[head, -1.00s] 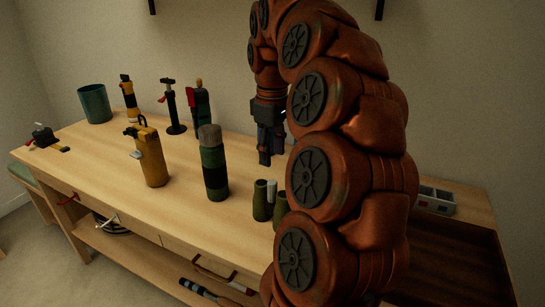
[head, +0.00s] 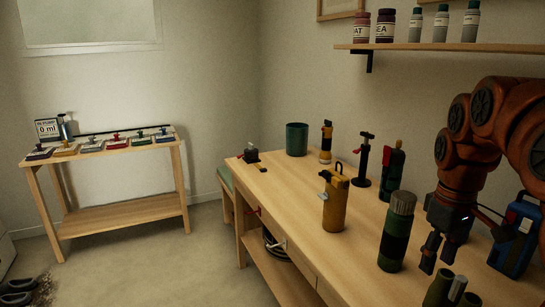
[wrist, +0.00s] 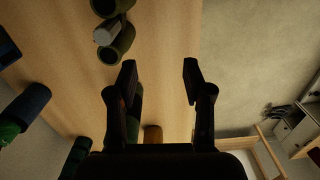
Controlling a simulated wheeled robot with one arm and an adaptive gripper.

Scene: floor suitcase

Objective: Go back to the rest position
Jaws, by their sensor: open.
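My gripper (head: 437,254) hangs at the end of the orange arm on the right of the head view, fingers pointing down above the workbench (head: 300,200). In the wrist view its two dark fingers (wrist: 158,82) are spread, with nothing between them but bench top and floor. A dark green cylinder with a grey cap (head: 397,232) stands just left of it. Green short tubes (head: 440,288) stand below and in front of it; they also show in the wrist view (wrist: 116,45). No held object is visible.
A yellow canister (head: 336,203), a teal cup (head: 297,139), a black stand (head: 363,160) and a blue container (head: 516,240) stand on the bench. A wall shelf (head: 450,49) with bottles hangs above. A low side table (head: 105,150) is at the left; the floor between is clear.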

